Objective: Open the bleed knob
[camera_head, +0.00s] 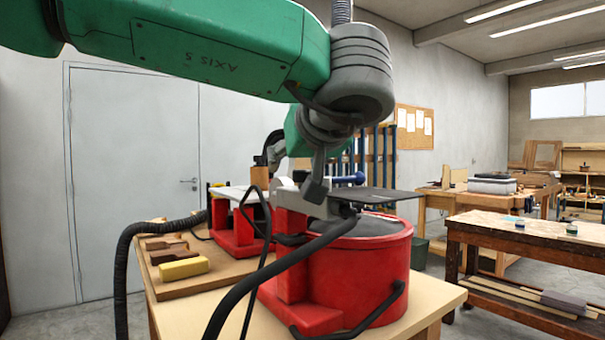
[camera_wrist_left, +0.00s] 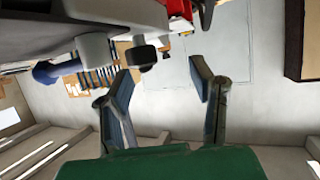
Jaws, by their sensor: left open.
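A red machine with a round drum (camera_head: 362,265) stands on the wooden bench, with a dark flat plate (camera_head: 375,196) above it. My left gripper (camera_head: 316,190) is beside the upper part of this machine, partly hidden by its own wrist. In the left wrist view my left gripper (camera_wrist_left: 160,82) is open, its two fingers apart with nothing between them. A small dark knob (camera_wrist_left: 141,56) shows just beyond the left finger, apart from it. It may be the bleed knob; I cannot tell for sure. A pale cylinder (camera_wrist_left: 95,50) is left of it. My right gripper is out of view.
A black hose (camera_head: 265,270) runs across the machine's front. Wooden blocks and a yellow block (camera_head: 183,268) lie on a board at the left. A blue-ended part (camera_head: 347,180) is behind my gripper. A second workbench (camera_head: 520,245) stands at the right.

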